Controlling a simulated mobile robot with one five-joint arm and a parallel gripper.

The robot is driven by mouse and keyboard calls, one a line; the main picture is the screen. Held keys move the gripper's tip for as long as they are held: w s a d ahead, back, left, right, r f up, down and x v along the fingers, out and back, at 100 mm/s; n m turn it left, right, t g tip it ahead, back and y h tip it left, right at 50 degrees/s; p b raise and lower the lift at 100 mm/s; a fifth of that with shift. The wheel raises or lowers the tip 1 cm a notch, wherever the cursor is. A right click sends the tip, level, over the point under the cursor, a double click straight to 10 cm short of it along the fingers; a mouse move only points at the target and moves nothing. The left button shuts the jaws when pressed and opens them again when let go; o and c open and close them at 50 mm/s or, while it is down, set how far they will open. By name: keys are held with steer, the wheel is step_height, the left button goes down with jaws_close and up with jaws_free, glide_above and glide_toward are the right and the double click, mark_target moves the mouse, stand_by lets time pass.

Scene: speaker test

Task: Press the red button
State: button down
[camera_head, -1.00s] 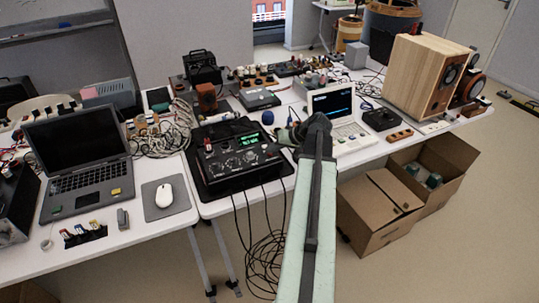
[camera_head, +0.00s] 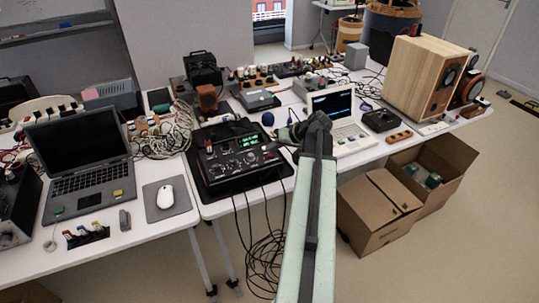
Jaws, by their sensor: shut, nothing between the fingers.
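A black control device (camera_head: 226,170) with a lit green display (camera_head: 248,142) and several knobs sits on the white table. A small reddish part (camera_head: 208,145) shows near its upper left corner; it is too small to tell if this is the red button. My arm reaches up from the bottom of the view and bends left at its far end. My gripper (camera_head: 268,149) is shut and empty, pointing left at the right edge of the device near the display. I cannot tell whether its tip touches the device.
An open laptop (camera_head: 78,150) and a white mouse (camera_head: 165,195) on a grey pad are left of the device. A white laptop (camera_head: 345,125) and a wooden speaker (camera_head: 420,78) stand to the right. A blue ball (camera_head: 267,118) is behind the gripper. Cables hang below the table.

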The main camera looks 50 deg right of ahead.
mark_target(272, 156)
step_height(272, 156, up, 6)
steer(key=p, duration=0.6)
